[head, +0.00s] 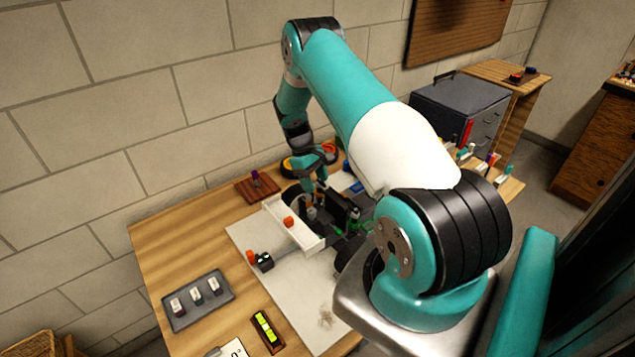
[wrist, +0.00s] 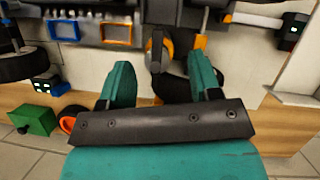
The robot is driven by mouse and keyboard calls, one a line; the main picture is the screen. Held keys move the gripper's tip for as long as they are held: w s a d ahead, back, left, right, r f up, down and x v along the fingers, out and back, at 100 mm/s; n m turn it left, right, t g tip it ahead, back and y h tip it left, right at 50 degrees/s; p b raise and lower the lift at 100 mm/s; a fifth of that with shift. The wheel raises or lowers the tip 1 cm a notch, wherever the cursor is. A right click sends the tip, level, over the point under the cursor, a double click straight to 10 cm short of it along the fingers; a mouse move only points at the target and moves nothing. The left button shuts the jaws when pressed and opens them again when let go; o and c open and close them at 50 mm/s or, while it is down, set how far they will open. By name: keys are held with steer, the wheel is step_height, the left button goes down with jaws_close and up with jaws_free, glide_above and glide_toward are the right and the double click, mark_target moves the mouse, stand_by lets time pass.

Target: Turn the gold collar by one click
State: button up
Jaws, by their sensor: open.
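My gripper (wrist: 160,62) is open in the wrist view, its two teal fingers apart. A short grey cylinder with a gold-orange band (wrist: 168,47), which looks like the gold collar, shows beyond and between the fingertips. I cannot tell whether either finger touches it. A dark rounded part sits below it, partly behind the right finger. In the head view my gripper (head: 314,186) is down among the parts of the dark racecar (head: 338,212). The collar cannot be made out there.
The car is by a white stand (head: 292,226) on a pale mat (head: 250,235). A grey tray (head: 186,318) of small blocks and a yellow level (head: 266,328) lie at the front left. A grey cabinet (head: 455,103) stands behind. In the wrist view, a green block (wrist: 33,117) lies left.

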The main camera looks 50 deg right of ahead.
steer(key=shift+x, duration=1.2)
steer(key=c, duration=0.9)
steer(key=shift+d, duration=0.1)
steer(key=m+y+b, duration=0.1)
steer(key=m+b, duration=0.2)
steer(key=shift+d+f, duration=0.1)
steer(key=shift+f, duration=0.05)
steer(key=shift+d+r+m+t+y+b, duration=0.1)
steer(key=shift+m+t+y+b, duration=0.3)
steer(key=shift+m+b, duration=0.6)
steer(key=shift+d+r+m+t+y+b, duration=0.15)
steer(key=shift+m+y+b, duration=0.4)
steer(key=shift+m, duration=0.85)
steer(key=shift+a, duration=0.15)
